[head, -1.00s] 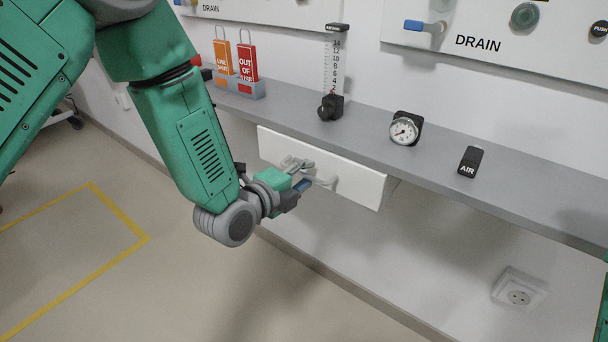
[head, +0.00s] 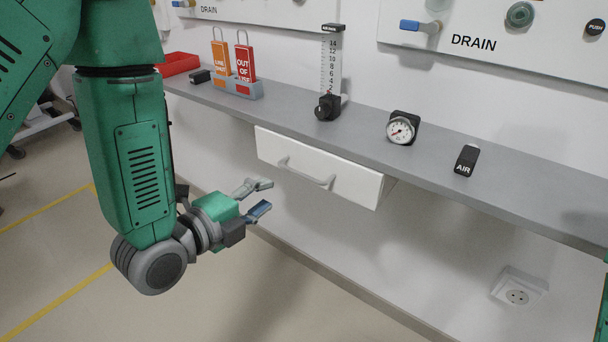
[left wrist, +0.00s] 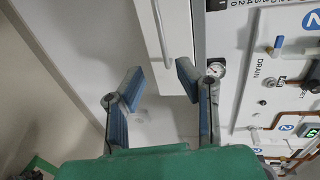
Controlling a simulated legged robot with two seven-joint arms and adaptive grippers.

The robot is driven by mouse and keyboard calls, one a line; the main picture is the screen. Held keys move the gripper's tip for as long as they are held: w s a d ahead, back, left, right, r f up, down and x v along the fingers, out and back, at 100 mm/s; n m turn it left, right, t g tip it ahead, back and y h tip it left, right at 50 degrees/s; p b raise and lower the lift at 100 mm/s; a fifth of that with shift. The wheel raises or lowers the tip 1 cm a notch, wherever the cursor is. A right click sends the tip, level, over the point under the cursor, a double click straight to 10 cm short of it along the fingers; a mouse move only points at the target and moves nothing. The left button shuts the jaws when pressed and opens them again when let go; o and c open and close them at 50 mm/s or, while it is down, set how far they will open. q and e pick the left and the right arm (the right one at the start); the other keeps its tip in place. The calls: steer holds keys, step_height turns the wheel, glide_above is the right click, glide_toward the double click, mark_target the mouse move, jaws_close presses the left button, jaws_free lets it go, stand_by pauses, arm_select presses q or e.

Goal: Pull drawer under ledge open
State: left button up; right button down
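The white drawer (head: 350,183) sits under the grey ledge (head: 300,120), with a strip of its right side showing. I cannot tell how far out it stands. Its pale bar handle (head: 308,176) runs across the front. My left gripper (head: 262,197) is open and empty, to the left of the handle and apart from it. In the left wrist view, the two blue-padded fingers of my left gripper (left wrist: 160,82) stand apart, with the drawer (left wrist: 147,30) and its handle (left wrist: 160,30) beyond them. My right gripper is not in view.
On the ledge stand a tag holder (head: 246,88), a flow tube (head: 329,75), a gauge (head: 403,128) and a black AIR block (head: 467,160). A red tray (head: 180,63) is at the far left. A wall socket (head: 518,288) is lower right. Floor before the drawer is clear.

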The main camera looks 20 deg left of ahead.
arm_select(q)
steer(key=s+a+f+n+g+y+p, duration=0.45)
steer(key=s+f+n+g+p, duration=0.3)
steer(key=s+f+n, duration=0.4)
steer(key=s+a+f+n+g+p, duration=0.2)
steer(key=s+n+g, duration=0.1)
steer(key=s+n, duration=0.3)
steer(key=s+a+f+n+g+p, duration=0.1)
steer(key=s+f+n+g+p, duration=0.2)
steer(key=s, duration=0.5)
steer(key=n+t+h+b, duration=0.5)
steer(key=n+t+b, duration=0.1)
steer(key=n+t, duration=0.9)
glide_toward(301, 176)
steer(key=shift+n+g+y, duration=0.25)
steer(key=shift+g, duration=0.5)
steer(key=b+x, duration=0.1)
steer(key=x, duration=0.2)
steer(key=r+b+x, duration=0.1)
steer(key=x, duration=0.6)
steer(key=shift+w+d+r+b, duration=0.1)
steer(key=shift+w+b, duration=0.3)
